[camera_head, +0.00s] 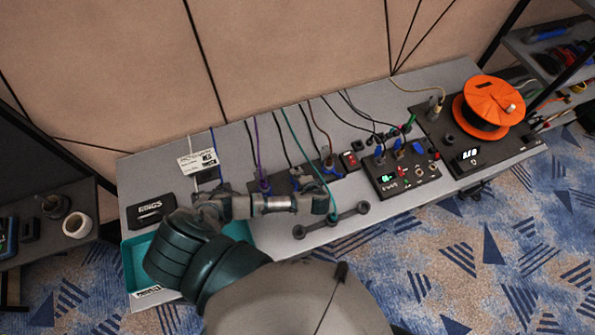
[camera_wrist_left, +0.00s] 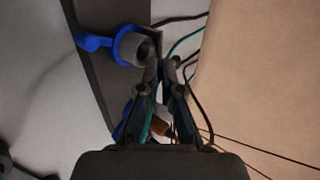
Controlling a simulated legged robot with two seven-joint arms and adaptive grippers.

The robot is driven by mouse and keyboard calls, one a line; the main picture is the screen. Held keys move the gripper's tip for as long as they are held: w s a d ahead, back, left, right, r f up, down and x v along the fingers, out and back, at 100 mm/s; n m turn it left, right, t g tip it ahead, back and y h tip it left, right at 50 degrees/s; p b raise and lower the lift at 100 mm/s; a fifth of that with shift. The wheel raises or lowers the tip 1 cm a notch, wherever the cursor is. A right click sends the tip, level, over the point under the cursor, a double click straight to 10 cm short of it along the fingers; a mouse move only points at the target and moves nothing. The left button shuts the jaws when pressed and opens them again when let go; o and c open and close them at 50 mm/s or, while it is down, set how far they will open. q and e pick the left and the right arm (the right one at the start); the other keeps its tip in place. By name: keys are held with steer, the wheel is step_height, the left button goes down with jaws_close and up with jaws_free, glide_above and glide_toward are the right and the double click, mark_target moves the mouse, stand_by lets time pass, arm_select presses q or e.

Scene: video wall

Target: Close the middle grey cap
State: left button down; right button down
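A narrow dark panel (camera_wrist_left: 100,82) with blue caps and cables lies along the table. In the left wrist view, a grey round socket (camera_wrist_left: 135,48) with an open mouth stands on it, its blue cap (camera_wrist_left: 93,41) swung out to the side on a strap. In the head view my left gripper (camera_head: 312,186) is over the panel, partly hidden by my own wrist. Which socket is the middle one is unclear. My right gripper is out of view.
Several cables rise from the panel to the wall. A control box (camera_head: 402,178), an orange reel (camera_head: 494,100), a black case (camera_head: 150,211) and a teal tray (camera_head: 134,258) are on the table. A dark bar (camera_head: 330,220) lies near the front edge.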

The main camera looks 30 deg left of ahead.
arm_select(q)
steer(key=shift+s+d+f+t+y+b, duration=0.1)
steer(key=shift+d+f+t+y+b, duration=0.25)
steer(key=shift+d+f+t, duration=0.15)
steer(key=f+t+y+b, duration=0.1)
steer(key=b, duration=0.1)
steer(key=f+t+y+b, duration=0.1)
steer(key=b, duration=0.1)
steer(key=f+t+y+b, duration=0.1)
steer(key=y+b, duration=0.1)
steer(key=b, duration=0.1)
steer(key=shift+s+d+f, duration=0.35)
steer(key=shift+f+t+y+b, duration=0.2)
steer(key=shift+t+y+b, duration=0.4)
steer(key=shift+b, duration=0.35)
